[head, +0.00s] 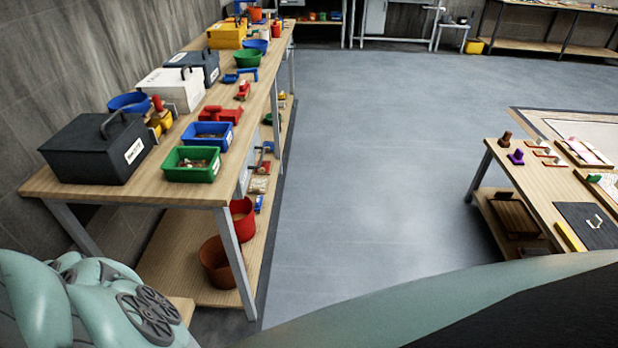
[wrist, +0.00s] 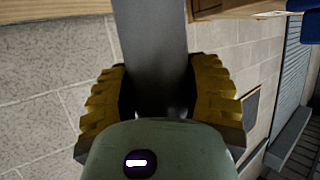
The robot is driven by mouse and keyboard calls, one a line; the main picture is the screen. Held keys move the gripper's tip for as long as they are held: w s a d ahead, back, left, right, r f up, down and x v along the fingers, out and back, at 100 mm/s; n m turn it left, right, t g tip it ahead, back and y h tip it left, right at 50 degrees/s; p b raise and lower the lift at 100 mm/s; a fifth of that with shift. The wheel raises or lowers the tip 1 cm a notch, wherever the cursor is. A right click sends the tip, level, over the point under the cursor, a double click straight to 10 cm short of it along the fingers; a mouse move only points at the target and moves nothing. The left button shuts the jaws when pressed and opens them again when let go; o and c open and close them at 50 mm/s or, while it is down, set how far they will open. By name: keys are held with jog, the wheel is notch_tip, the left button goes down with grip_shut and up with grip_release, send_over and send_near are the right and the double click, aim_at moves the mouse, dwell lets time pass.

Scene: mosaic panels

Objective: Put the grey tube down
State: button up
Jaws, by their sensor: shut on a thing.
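In the wrist view, my gripper (wrist: 160,103) has its two yellow ribbed fingers on either side of a grey tube (wrist: 152,40). The gripper is shut on the tube. The tube runs up past the top edge of the picture, and its lower end is hidden behind the gripper body. A pale block wall and a wooden edge show behind it. The head view does not show the gripper or the tube.
A long wooden bench (head: 180,203) on the left holds toolboxes, bins and small tools. A low table (head: 540,180) with panels is at the right. The grey floor (head: 380,180) between them is clear.

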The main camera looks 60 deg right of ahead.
jog(key=shift+f+b, duration=2.2)
jog(key=shift+f, duration=1.35)
jog(key=shift+f, duration=0.15)
jog(key=o, duration=1.2)
jog(key=shift+c, duration=0.2)
jog(key=shift+s+d+r, duration=0.1)
jog(key=shift+d+r, duration=0.15)
jog(key=shift+r, duration=0.05)
jog(key=p+v, duration=0.1)
jog(key=v, duration=0.6)
jog(key=shift+p, duration=0.35)
